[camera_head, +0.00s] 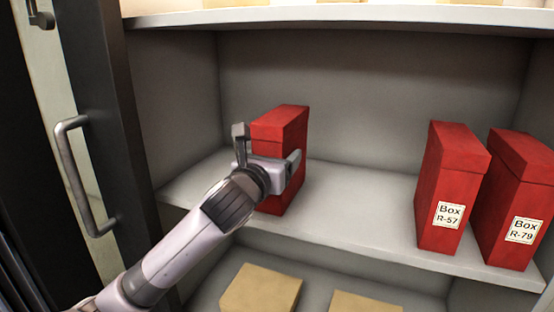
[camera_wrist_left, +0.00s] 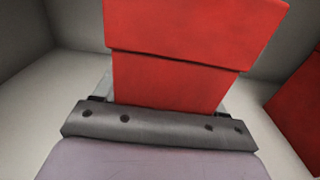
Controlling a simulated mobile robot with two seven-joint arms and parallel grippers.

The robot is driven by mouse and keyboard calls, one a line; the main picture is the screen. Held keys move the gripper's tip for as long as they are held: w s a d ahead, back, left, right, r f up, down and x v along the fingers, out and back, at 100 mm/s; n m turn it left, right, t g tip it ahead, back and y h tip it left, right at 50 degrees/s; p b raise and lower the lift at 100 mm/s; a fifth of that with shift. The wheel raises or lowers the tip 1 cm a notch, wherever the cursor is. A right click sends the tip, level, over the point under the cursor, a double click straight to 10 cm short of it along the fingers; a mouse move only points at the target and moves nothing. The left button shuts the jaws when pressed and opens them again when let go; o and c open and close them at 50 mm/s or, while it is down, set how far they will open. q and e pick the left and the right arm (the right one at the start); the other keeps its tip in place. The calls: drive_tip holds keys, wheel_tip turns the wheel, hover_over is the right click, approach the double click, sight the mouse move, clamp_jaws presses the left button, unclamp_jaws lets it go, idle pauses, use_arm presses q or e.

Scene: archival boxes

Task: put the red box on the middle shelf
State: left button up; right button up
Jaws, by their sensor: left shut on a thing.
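A red box (camera_head: 287,128) stands upright on the left part of the middle shelf (camera_head: 340,216) in the head view. My left gripper (camera_head: 267,165) is shut on this red box, with a finger on each side of it. The gripper hides part of the box's front. In the left wrist view the red box (camera_wrist_left: 180,60) fills the space between the fingers, and its lid seam shows. The box appears to touch or nearly touch the shelf; the exact contact is hard to tell. My right gripper is not in view.
Two more red boxes, labelled R-57 (camera_head: 447,190) and R-79 (camera_head: 517,200), stand at the right of the same shelf. Tan boxes (camera_head: 262,290) sit on the shelf below. An upper shelf (camera_head: 340,16) is overhead. A dark door with a handle (camera_head: 80,175) is at left. The shelf's middle is clear.

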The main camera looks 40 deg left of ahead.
use_arm(q)
drive_tip(key=shift+r, duration=0.15)
drive_tip(key=o, duration=1.4)
drive_tip(key=shift+f, duration=0.2)
